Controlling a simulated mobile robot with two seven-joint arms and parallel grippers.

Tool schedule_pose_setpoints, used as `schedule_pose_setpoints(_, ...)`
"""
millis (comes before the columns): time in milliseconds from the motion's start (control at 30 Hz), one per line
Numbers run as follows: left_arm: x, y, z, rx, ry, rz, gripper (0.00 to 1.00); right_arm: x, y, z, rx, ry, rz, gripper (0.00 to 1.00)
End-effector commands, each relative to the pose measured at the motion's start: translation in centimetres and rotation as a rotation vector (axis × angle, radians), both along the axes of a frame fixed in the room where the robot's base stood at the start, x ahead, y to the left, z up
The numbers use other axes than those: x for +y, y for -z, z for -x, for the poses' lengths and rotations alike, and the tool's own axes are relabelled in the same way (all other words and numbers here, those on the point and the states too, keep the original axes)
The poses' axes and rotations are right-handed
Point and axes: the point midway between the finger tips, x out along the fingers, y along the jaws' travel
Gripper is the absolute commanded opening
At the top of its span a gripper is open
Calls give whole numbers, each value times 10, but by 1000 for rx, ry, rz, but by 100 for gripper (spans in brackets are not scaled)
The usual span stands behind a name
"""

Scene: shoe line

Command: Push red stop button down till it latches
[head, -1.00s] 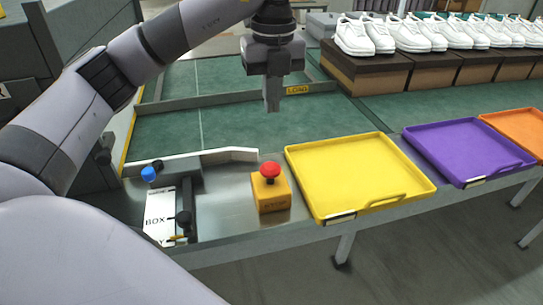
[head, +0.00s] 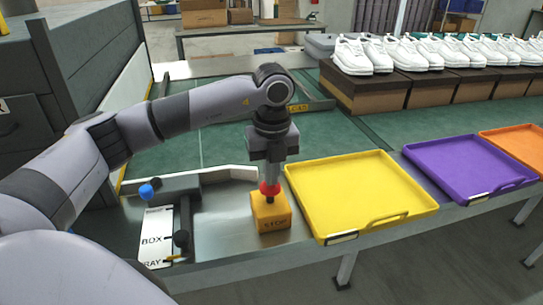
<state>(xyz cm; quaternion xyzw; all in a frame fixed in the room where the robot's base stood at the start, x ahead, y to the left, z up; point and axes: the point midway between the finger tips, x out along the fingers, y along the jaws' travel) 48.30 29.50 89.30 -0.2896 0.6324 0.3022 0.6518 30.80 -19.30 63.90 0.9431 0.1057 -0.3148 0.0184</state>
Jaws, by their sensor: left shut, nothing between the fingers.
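The red stop button (head: 270,189) sits on top of a yellow box (head: 271,213) marked STOP, on the metal bench. A dark stem shows between the red cap and the box. My left gripper (head: 271,180) points straight down over the button, its fingers shut and empty. Its fingertips are at the red cap and hide part of it; they look to be touching it, but I cannot tell how hard. My right gripper is not in the head view.
A yellow tray (head: 372,235) lies close right of the stop box, with purple (head: 470,202) and orange (head: 538,172) trays beyond. Left is a lever panel (head: 156,238) with a blue knob. White shoes (head: 352,55) stand on boxes behind, by the green belt (head: 222,149).

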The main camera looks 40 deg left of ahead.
Motion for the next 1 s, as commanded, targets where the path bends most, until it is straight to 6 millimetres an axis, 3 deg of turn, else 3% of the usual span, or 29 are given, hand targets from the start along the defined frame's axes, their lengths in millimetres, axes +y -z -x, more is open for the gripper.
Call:
schedule_pose_setpoints(467, 1, 8, 0, 1, -1, -1, 0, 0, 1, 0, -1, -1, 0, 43)
schedule_pose_setpoints(700, 1, 34, 0, 1, 0, 0, 0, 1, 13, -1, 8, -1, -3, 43)
schedule_pose_setpoints(1000, 0, 37, 1, 7, 0, -1, 0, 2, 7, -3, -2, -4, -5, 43)
